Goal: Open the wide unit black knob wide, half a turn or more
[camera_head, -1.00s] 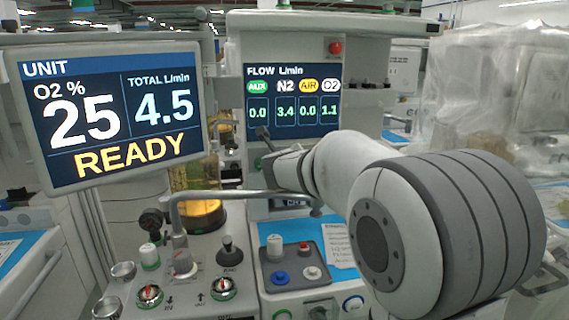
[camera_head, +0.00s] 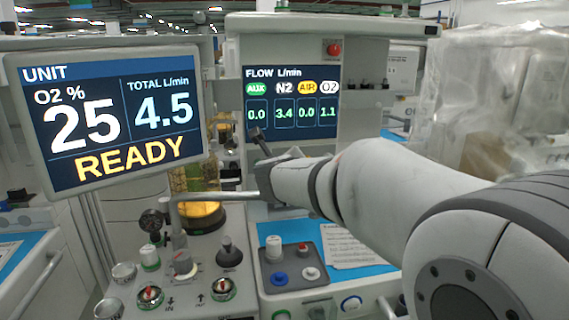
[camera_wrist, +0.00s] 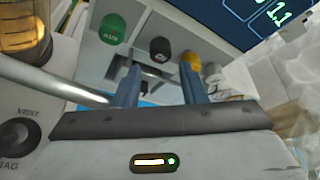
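In the wrist view a row of knobs shows on the wide unit's underside panel: a green knob (camera_wrist: 111,28) marked AUX, the black knob (camera_wrist: 160,48), a yellow knob (camera_wrist: 190,62) and a pale grey knob (camera_wrist: 211,73). My gripper (camera_wrist: 160,86) is open, its two dark fingers apart. The black knob appears in the gap between the fingers, beyond their tips; nothing is held. In the head view my gripper (camera_head: 260,142) is in front of the wide unit (camera_head: 310,22), below its flow display (camera_head: 291,102). The black knob cannot be made out there, behind my arm.
The flow display reads N2 3.4. A grey rail (camera_head: 222,196) runs left of my gripper. A tilted screen (camera_head: 110,115) reads READY. A small grey block (camera_head: 293,268) with coloured buttons stands below. Plastic-wrapped goods (camera_head: 500,90) stand at right.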

